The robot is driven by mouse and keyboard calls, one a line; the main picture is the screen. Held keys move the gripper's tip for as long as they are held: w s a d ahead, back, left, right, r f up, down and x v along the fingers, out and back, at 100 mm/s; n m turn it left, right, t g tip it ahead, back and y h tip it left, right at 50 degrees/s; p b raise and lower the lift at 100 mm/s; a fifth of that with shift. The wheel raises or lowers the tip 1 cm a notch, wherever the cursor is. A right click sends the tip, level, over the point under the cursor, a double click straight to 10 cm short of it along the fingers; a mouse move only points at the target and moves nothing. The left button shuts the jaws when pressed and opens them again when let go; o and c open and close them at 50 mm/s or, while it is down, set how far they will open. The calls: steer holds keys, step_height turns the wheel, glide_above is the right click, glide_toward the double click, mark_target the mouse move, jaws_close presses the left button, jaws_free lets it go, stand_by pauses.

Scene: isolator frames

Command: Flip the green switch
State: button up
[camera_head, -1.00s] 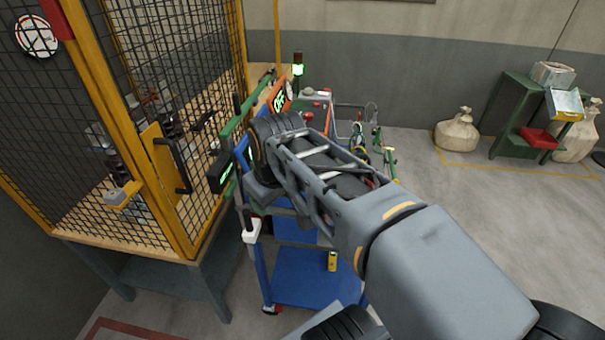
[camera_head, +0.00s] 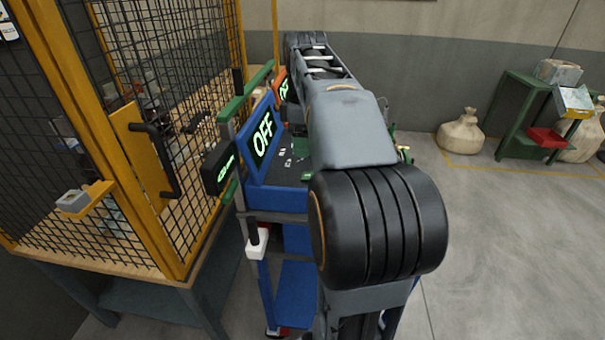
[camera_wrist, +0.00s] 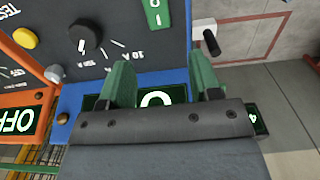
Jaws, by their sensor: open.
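A green switch plate marked 0 and 1 (camera_wrist: 153,15) shows at the top edge of the wrist view, partly cut off by it. It sits on a dark panel with a blue frame (camera_wrist: 180,45). My gripper (camera_wrist: 161,64) is open, its two green fingers apart and empty in front of this panel. The switch lies above the gap between the fingers in the picture, and I see no contact. In the head view the blue-framed unit (camera_head: 247,170) has a lit OFF display (camera_head: 263,133). My arm hides my gripper there.
A black rotary knob (camera_wrist: 84,37) and a yellow button (camera_wrist: 25,38) are beside the switch. An orange panel (camera_wrist: 20,98) adjoins at left. A mesh cage (camera_head: 165,110) stands close left of the blue trolley (camera_head: 295,290). The floor at right (camera_head: 510,240) is clear.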

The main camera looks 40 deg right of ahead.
mark_target(304, 175)
step_height(304, 175, down, 8)
steer(key=shift+f+b, duration=0.2)
steer(key=shift+b, duration=0.45)
steer(key=shift+c, duration=0.3)
steer(key=c, duration=0.9)
steer(key=shift+o, duration=0.2)
steer(key=shift+s+d+r+t+y, duration=0.15)
steer(key=shift+d+t+y, duration=0.05)
steer(key=shift+t+y, duration=0.5)
steer(key=shift+r+t+y, duration=0.15)
steer(key=shift+t+y, duration=0.35)
steer(key=o, duration=0.9)
